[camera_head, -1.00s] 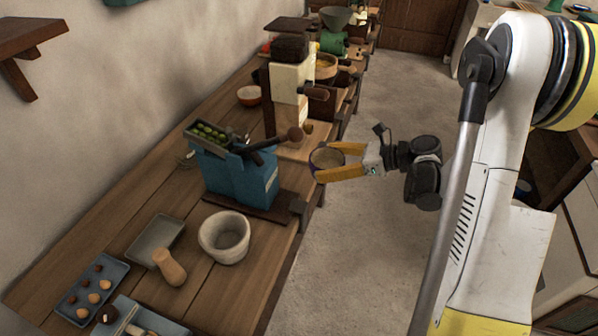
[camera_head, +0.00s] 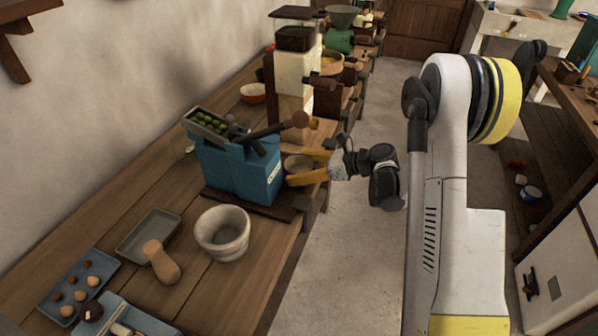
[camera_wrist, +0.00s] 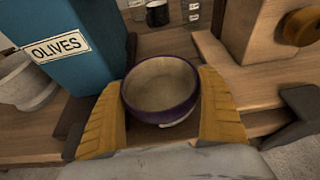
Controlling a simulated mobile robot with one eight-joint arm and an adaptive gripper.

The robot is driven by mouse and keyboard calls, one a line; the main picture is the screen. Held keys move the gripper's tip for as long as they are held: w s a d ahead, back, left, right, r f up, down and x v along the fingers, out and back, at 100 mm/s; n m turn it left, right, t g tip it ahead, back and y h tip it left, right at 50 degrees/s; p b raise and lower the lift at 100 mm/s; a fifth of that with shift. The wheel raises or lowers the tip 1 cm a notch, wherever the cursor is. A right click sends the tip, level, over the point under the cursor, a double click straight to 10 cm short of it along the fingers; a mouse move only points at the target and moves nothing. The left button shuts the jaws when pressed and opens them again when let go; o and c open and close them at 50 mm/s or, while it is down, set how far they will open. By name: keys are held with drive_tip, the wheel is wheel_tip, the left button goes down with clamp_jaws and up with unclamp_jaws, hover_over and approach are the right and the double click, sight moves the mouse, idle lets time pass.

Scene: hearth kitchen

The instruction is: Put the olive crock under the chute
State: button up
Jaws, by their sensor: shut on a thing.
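The crock (camera_head: 298,162), a small round bowl with a tan inside and a dark purple outside (camera_wrist: 161,88), is held upright between the yellow fingers of my gripper (camera_head: 303,167). In the wrist view my gripper (camera_wrist: 163,92) has one finger on each side of it, and it looks empty. The blue olive machine (camera_head: 235,170), with green olives in its top tray, is just left of the crock. Its OLIVES label shows in the wrist view beside the blue body (camera_wrist: 90,62). I cannot make out the chute's mouth.
A stone mortar (camera_head: 222,232), a wooden pestle (camera_head: 161,262) and grey trays (camera_head: 149,236) stand on the bench's near part. A cream and wood machine (camera_head: 296,85) stands behind the crock. A dark bracket (camera_wrist: 300,108) is at the bench edge.

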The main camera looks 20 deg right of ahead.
drive_tip(key=shift+r, duration=0.15)
drive_tip(key=o, duration=1.3)
drive_tip(key=shift+c, duration=0.2)
